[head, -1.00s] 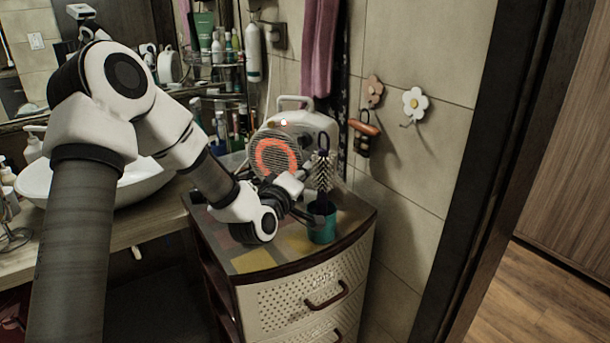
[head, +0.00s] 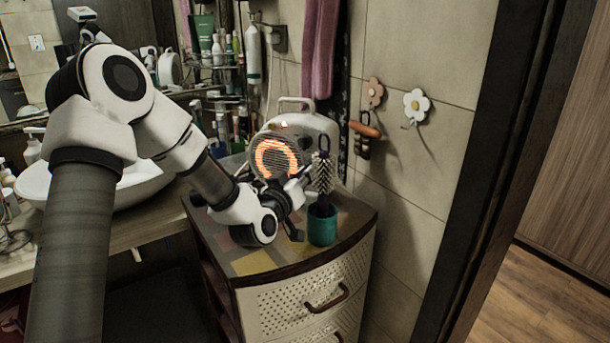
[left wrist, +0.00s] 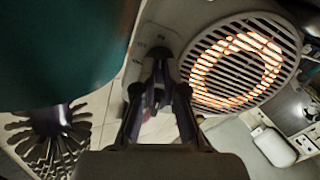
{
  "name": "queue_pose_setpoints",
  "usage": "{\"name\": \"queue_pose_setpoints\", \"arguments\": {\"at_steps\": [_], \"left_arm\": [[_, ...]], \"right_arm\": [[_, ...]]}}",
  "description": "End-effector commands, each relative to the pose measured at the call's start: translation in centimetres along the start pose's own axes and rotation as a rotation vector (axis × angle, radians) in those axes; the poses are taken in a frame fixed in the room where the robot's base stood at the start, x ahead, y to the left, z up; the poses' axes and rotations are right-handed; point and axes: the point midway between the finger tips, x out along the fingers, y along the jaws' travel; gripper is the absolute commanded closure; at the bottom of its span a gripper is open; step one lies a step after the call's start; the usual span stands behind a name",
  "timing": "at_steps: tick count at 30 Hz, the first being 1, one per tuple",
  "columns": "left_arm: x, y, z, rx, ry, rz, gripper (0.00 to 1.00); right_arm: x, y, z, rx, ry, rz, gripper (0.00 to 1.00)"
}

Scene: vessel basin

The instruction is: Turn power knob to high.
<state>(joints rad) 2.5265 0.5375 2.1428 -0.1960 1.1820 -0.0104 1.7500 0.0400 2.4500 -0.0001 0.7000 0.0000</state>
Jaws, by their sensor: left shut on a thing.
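The heater (head: 299,130) is a white unit with a top handle and a round grille (head: 277,160) glowing orange. It stands on the drawer cabinet. In the left wrist view the glowing grille (left wrist: 237,62) is at upper right. The power knob (left wrist: 158,54) is a small dark part on the heater's panel beside the grille, with faint marks around it. My left gripper (left wrist: 158,88) has its fingertips closed on the knob, which they partly hide. In the head view my left gripper (head: 303,178) is in front of the heater's lower right side. My right gripper is not seen.
A teal cup (head: 322,228) with a bristle brush (head: 324,172) stands close to the right of my gripper. The cup also fills the upper left of the left wrist view (left wrist: 60,50). A white basin (head: 120,188) is at left. The cabinet top's front (head: 255,262) is clear.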

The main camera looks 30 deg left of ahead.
Motion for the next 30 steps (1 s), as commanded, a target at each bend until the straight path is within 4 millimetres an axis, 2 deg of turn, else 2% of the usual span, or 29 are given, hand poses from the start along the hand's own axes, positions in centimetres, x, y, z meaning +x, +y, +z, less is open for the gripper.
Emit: {"name": "queue_pose_setpoints", "arguments": {"at_steps": [15, 16, 17, 18, 26, 30], "left_arm": [[0.0, 0.0, -0.2, 0.022, 0.005, 0.001, 1.00], [0.0, 0.0, -0.2, 0.022, 0.004, 0.001, 0.80], [0.0, 0.0, -0.2, 0.021, 0.004, 0.001, 0.69], [0.0, 0.0, -0.1, 0.021, 0.004, 0.001, 0.65], [0.0, 0.0, -0.1, 0.020, 0.002, 0.000, 0.65], [-1.4, 0.0, -0.1, 0.017, 0.001, 0.000, 0.65]], "right_arm": [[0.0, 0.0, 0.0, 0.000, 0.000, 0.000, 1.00], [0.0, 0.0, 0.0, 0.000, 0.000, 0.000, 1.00], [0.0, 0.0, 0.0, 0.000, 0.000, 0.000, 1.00], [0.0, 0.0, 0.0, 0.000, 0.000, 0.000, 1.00], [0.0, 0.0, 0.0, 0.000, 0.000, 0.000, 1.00], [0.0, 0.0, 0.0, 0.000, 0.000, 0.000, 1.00]]}}
